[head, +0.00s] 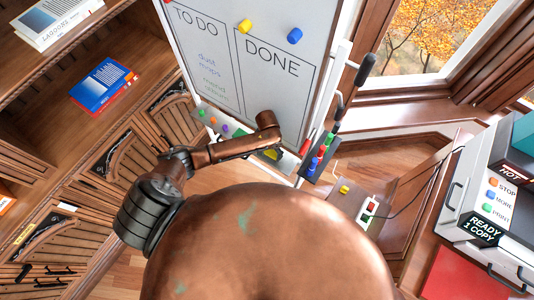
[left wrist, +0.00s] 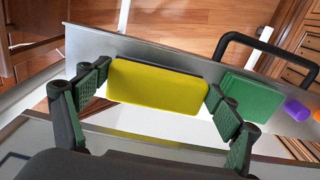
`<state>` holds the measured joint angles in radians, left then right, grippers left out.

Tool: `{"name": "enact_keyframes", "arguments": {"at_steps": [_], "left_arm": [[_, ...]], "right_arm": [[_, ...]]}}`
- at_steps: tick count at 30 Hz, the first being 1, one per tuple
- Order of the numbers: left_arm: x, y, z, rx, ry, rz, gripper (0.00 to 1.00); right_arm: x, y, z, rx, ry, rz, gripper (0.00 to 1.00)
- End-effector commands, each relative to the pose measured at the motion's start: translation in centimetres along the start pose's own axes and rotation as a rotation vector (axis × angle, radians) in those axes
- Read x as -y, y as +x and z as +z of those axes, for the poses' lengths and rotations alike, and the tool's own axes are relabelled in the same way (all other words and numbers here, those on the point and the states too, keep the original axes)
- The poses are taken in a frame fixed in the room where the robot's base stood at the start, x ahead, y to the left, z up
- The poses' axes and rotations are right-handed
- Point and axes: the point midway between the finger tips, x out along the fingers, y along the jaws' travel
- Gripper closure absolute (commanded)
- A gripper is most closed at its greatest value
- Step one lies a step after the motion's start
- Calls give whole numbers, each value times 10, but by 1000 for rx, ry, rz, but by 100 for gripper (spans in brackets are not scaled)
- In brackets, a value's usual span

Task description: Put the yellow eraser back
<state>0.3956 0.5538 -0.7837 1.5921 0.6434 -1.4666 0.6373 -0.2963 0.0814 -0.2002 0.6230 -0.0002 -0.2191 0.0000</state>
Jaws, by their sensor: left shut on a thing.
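The yellow eraser (left wrist: 157,87) lies between the two finger pads of my left gripper (left wrist: 158,82), which is shut on it by its two ends. In the head view a small part of the yellow eraser (head: 272,154) shows just below my forearm, by the bottom of the whiteboard (head: 262,75). My forearm hides most of the gripper there. The eraser is at the metal tray (left wrist: 185,50) of the board; I cannot tell whether it touches the tray. My right gripper is not in view.
A green eraser (left wrist: 250,100) lies on the tray to the right of my gripper, with a purple piece (left wrist: 296,108) beyond it. A marker holder (head: 317,168) with coloured markers stands at the board's right edge. A shelf (head: 60,75) is at left, a printer (head: 490,190) at right.

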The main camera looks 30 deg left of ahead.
Motion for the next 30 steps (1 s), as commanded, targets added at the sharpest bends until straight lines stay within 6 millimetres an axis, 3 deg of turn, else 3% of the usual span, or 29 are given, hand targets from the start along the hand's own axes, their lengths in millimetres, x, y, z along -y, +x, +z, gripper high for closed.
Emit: {"name": "enact_keyframes", "arguments": {"at_steps": [4,14,15,21,30], "left_arm": [[-1,23,2,3,2,-1,46],[-1,25,2,2,2,-1,46],[-1,25,2,2,2,-1,12],[-1,25,2,2,2,-1,0],[-1,23,2,1,2,-1,0]], "right_arm": [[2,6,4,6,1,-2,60],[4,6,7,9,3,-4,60],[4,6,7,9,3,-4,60],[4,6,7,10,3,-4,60],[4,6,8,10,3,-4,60]]}}
